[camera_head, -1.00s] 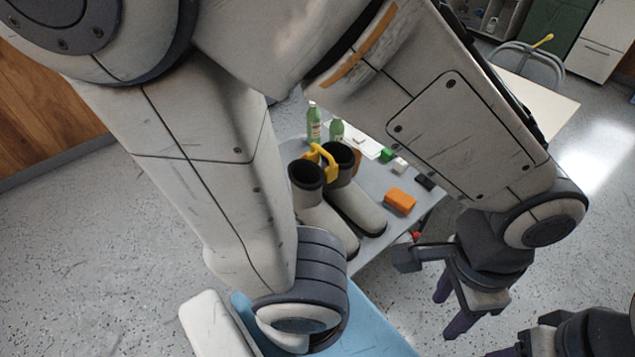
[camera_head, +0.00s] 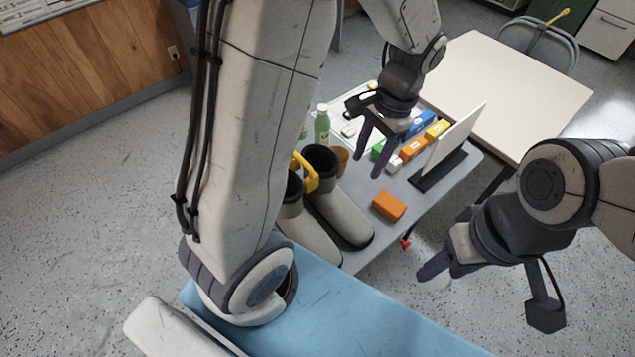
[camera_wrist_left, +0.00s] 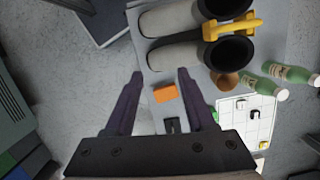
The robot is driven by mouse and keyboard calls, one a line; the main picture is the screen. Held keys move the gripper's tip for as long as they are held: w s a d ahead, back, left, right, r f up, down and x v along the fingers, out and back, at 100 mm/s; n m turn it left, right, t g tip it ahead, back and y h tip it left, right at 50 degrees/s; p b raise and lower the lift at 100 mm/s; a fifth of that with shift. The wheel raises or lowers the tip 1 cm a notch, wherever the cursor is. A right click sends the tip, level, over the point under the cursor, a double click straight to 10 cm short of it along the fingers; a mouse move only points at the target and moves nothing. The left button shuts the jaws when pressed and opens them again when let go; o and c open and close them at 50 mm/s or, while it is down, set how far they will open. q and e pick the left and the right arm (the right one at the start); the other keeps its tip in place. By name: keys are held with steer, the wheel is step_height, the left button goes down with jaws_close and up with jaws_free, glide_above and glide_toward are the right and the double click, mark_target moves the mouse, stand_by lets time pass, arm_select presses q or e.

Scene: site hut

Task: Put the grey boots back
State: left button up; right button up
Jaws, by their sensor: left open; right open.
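The grey boots (camera_head: 338,212) stand side by side on a grey table (camera_head: 425,200). They have dark openings, and a yellow clip (camera_head: 311,177) sits at their tops. My left arm hides part of the left boot in the head view. Both boots also show at the top of the left wrist view (camera_wrist_left: 185,55), with the clip (camera_wrist_left: 235,27) across their open ends. My left gripper (camera_head: 369,165) is open and empty, above the table to the right of the boots, fingers pointing down. My right gripper (camera_head: 437,270) is open and empty, off the table's right side.
An orange block (camera_head: 389,206) lies right of the boots. A green bottle (camera_head: 322,124), a row of coloured boxes (camera_head: 413,148) and an upright white panel (camera_head: 455,140) stand farther back. A blue surface (camera_head: 340,310) is in front. A pale table (camera_head: 505,85) is behind.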

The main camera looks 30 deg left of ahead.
arm_select(q)
steer(key=n+g, duration=0.1)
steer(key=g, duration=0.1)
glide_toward(313, 177)
steer(key=w, duration=0.2)
steer(key=x, duration=0.2)
steer(key=p+x, duration=0.1)
steer(key=x, duration=0.1)
steer(key=a+x, duration=0.1)
steer(key=x, duration=0.1)
steer(key=shift+s+f+p, duration=0.1)
steer(key=shift+f+p, duration=0.05)
steer(key=shift+p, duration=0.2)
steer(key=shift+s+f+p, duration=0.35)
steer(key=shift+f, duration=0.15)
steer(key=p+x, duration=0.1)
steer(key=x, duration=0.2)
steer(key=shift+s+d+f+p, duration=0.2)
steer(key=shift+f+p, duration=0.05)
steer(key=shift+p, duration=0.05)
steer(key=shift+s+f, duration=0.1)
steer(key=shift+f, duration=0.3)
jaws_close()
steer(key=shift+r, duration=0.1)
